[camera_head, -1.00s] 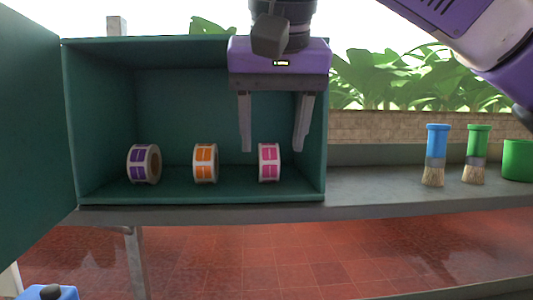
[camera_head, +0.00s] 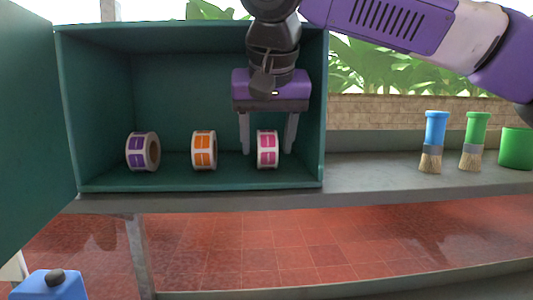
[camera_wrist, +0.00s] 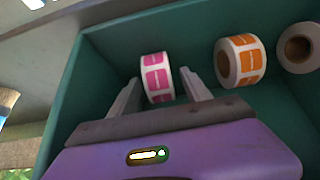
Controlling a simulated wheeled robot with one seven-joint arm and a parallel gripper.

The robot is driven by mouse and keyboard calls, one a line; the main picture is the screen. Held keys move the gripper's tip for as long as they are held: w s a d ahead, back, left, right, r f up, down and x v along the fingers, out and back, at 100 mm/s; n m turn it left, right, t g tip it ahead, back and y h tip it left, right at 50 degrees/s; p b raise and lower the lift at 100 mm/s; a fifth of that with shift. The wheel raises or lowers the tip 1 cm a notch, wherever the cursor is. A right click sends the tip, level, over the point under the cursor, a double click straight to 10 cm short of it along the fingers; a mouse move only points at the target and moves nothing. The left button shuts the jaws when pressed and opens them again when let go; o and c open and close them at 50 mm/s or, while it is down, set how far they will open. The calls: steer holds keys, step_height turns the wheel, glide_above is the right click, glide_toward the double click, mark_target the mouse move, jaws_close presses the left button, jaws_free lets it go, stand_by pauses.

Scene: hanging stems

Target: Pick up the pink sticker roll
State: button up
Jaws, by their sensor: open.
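The pink sticker roll (camera_head: 267,149) stands on edge on the floor of the green box, at its right side. My gripper (camera_head: 268,151) is open, with one finger on each side of the pink roll in the head view. In the wrist view the pink roll (camera_wrist: 156,78) shows between and just beyond the two fingertips (camera_wrist: 160,84). I cannot tell whether either finger touches it.
An orange roll (camera_head: 203,150) and a purple roll (camera_head: 142,151) stand to the left in the green box (camera_head: 200,186). The box's right wall (camera_head: 314,110) is close to my gripper. Brushes (camera_head: 433,142) and a green cup (camera_head: 516,148) stand on the shelf at right.

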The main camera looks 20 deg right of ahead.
jaws_close()
steer(key=shift+r+p, duration=0.2)
steer(key=shift+p, duration=0.4)
